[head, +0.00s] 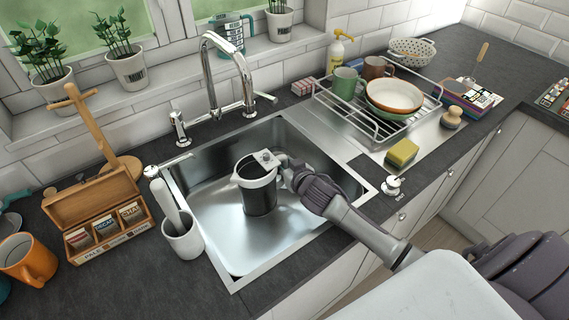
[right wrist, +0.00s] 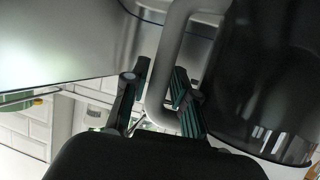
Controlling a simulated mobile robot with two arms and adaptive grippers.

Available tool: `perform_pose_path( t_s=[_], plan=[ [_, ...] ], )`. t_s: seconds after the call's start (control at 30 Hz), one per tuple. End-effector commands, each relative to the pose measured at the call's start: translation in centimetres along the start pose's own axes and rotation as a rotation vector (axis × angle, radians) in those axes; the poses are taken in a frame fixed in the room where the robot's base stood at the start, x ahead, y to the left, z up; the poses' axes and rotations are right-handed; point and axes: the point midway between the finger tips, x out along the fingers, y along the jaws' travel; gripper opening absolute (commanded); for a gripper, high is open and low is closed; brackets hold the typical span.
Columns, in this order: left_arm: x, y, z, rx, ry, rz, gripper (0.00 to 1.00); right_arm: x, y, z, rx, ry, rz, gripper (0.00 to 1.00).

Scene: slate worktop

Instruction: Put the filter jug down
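The filter jug (head: 260,192), a dark clear jug with a white lid and grey handle, is upright inside the steel sink (head: 227,258). I cannot tell for sure whether its base touches the sink floor. My right gripper (head: 284,170) reaches in from the right at the jug's handle side. In the right wrist view the grey handle (right wrist: 172,50) lies between the two fingers of my right gripper (right wrist: 160,88), which close in on it at the tips; the jug's dark body (right wrist: 265,80) is to the right. My left gripper is not in view.
The tap (head: 228,60) stands behind the sink. A white pot with a brush (head: 182,238) and a wooden tea box (head: 105,225) are at its left. A dish rack (head: 350,115) with crockery and a sponge (head: 402,153) are at its right. The sink floor around the jug is clear.

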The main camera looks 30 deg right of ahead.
Motion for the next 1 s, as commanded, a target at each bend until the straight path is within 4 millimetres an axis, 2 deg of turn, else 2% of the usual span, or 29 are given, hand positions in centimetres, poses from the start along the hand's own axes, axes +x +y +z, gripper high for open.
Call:
perform_pose_path(
  t_s=[0.07, 0.43, 0.8, 1.0],
  plan=[
    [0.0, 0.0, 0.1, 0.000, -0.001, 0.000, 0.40, 0.0, 0.0, 0.0, 0.000, 0.000, 0.000, 0.44],
    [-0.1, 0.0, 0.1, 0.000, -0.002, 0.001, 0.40, -0.4, 0.0, -0.2, 0.001, 0.000, -0.001, 0.44],
    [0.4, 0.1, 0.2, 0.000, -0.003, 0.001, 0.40, -5.8, 0.0, -0.1, 0.000, -0.001, -0.001, 0.44],
    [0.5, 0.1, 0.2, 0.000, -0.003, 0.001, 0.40, -7.5, 0.0, -0.2, 0.001, 0.000, 0.000, 0.44]
  ],
)
